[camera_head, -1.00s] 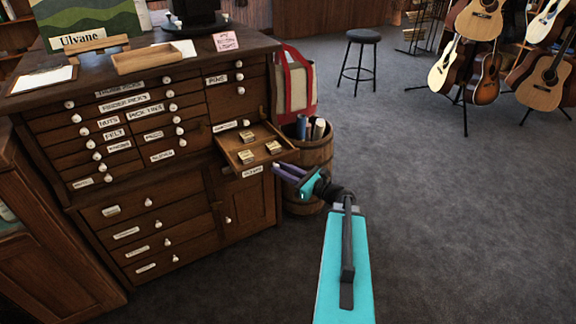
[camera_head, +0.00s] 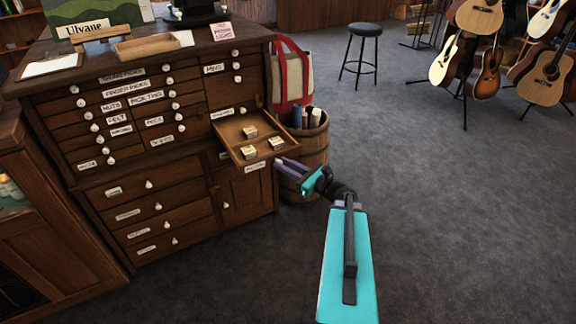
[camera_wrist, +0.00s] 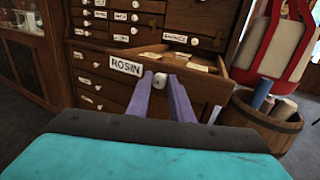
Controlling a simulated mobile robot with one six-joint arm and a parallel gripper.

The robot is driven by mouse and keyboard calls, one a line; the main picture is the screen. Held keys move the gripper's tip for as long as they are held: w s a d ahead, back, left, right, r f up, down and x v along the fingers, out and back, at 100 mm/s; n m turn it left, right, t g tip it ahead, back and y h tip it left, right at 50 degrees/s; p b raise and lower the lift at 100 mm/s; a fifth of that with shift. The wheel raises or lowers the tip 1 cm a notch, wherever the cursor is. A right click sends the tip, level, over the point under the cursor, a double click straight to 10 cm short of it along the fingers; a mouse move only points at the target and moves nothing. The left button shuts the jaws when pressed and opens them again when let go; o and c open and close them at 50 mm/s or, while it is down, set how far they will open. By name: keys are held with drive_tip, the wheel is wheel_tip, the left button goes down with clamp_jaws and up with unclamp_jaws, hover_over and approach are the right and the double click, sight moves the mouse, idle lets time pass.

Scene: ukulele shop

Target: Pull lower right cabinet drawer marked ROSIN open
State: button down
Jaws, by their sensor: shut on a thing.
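The drawer marked ROSIN stands pulled out of the wooden cabinet (camera_head: 185,203), with several small boxes (camera_head: 250,132) inside. In the wrist view its front shows the ROSIN label (camera_wrist: 126,66) and a white knob (camera_wrist: 160,80). My gripper (camera_head: 280,165) is at the drawer's front, with its purple fingers on either side of the knob. In the wrist view the gripper (camera_wrist: 161,88) is shut on the knob. In the head view the knob is hidden by the fingers.
A barrel (camera_head: 312,145) with rolled items stands just right of the drawer, close to my gripper. A red and white bag (camera_head: 292,78) is behind it. A stool (camera_head: 361,55) and guitars (camera_head: 484,72) are farther back. Floor at the right front is clear.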

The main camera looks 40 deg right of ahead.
drive_tip(key=c, duration=1.6)
unclamp_jaws()
drive_tip(key=shift+s, duration=0.15)
drive_tip(key=shift+p+v, duration=1.3)
drive_tip(key=shift+v, duration=5.55)
